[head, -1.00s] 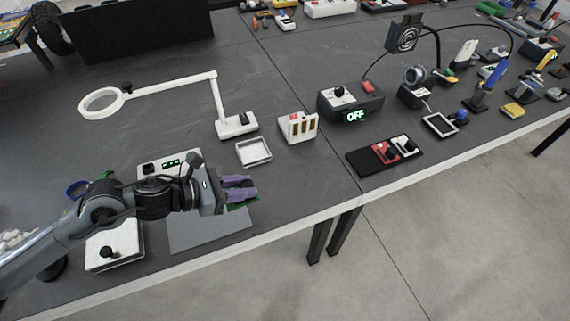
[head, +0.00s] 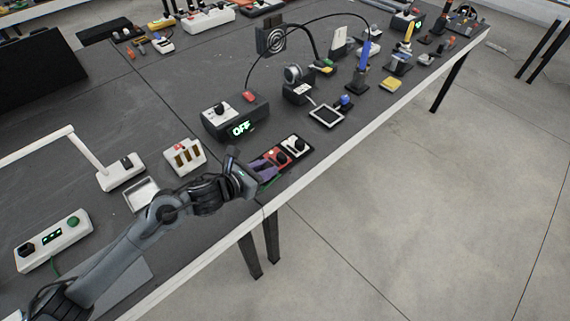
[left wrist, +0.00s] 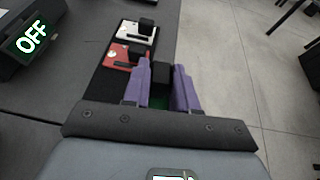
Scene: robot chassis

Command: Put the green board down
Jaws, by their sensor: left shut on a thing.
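The gripper is at the near end of a black panel with red and white modules (head: 296,143), close to the table's front edge. I cannot tell whether the board touches the panel or table. My right gripper is not in view.
A power unit reading OFF (head: 235,118) stands behind the panel. A white slotted holder (head: 185,157) and a square tray (head: 142,194) are to the left. A small framed pad (head: 326,115) lies to the right. Beyond the white table edge (head: 330,162) is open floor.

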